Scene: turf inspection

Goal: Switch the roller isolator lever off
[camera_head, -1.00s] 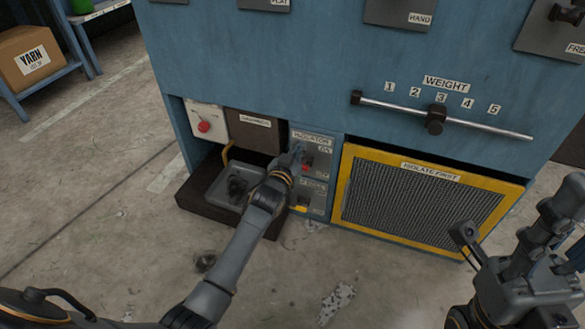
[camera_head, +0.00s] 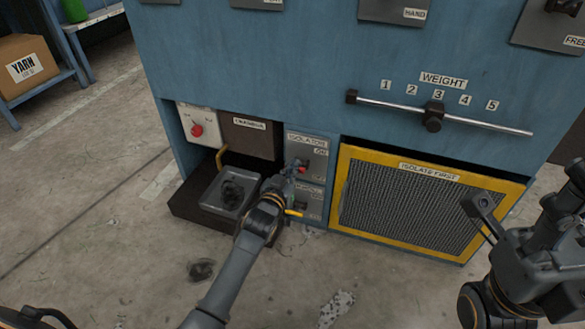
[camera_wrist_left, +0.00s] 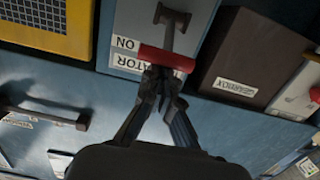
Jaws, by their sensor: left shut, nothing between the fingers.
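The isolator panel (camera_head: 313,142) is on the lower front of the blue machine, with ON above the lower mark. Its red-handled lever (camera_head: 302,169) sticks out. In the left wrist view, which looks upside down, the red handle (camera_wrist_left: 167,58) lies close to the ON label on a dark arm (camera_wrist_left: 172,28). My left gripper (camera_head: 286,178) is shut and empty, its tips beside the handle in the head view. In the wrist view its fingertips (camera_wrist_left: 160,75) are right at the handle; touch is unclear. My right gripper (camera_head: 526,190) is open and empty at the right.
A smaller panel below has a yellow-ended lever (camera_head: 294,212). A yellow-framed grille (camera_head: 430,205) is to the right. A dark box (camera_head: 250,137), a red knob (camera_head: 197,130) and a tray (camera_head: 225,192) are to the left. The weight bar (camera_head: 470,121) runs above.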

